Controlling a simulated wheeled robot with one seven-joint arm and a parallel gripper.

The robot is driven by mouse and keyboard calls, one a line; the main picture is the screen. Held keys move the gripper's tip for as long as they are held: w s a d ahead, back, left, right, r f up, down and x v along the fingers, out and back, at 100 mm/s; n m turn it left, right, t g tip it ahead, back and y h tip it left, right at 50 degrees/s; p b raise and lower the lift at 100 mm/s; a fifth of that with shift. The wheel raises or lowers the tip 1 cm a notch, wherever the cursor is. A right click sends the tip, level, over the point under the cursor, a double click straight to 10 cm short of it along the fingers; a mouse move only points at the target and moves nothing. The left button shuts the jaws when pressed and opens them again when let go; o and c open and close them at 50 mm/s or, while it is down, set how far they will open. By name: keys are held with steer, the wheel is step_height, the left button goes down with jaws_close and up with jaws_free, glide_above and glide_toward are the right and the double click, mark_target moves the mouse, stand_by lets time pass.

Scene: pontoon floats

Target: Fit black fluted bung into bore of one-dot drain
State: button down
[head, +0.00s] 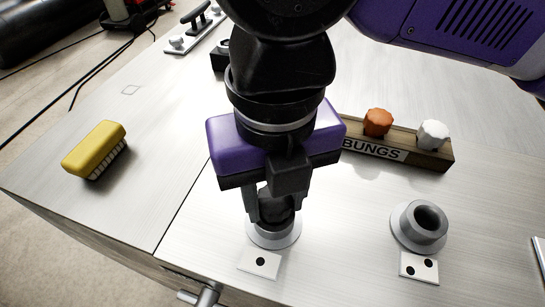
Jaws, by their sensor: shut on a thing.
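My gripper (272,212) points down over the one-dot drain (274,239), a grey flanged ring in the front middle of the head view. It is shut on the black fluted bung (276,214), of which only a little shows between the fingers. The bung is at the mouth of the drain; I cannot tell how deep it sits in the bore, as the fingers hide it. A white plate with one dot (260,262) lies in front of this drain.
A two-dot drain (419,226) with an open bore stands to the right. A wooden BUNGS rack (430,157) behind holds an orange bung (377,122) and a white bung (433,134). A yellow brush (95,149) lies at left. A tap (206,296) juts from the front edge.

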steer(key=c, duration=0.9)
jaws_free()
steer(key=shift+f, duration=0.1)
step_height(320, 180, up, 12)
steer(key=shift+r+p, duration=0.2)
steer(key=shift+p, duration=0.1)
steer(key=shift+s, duration=0.1)
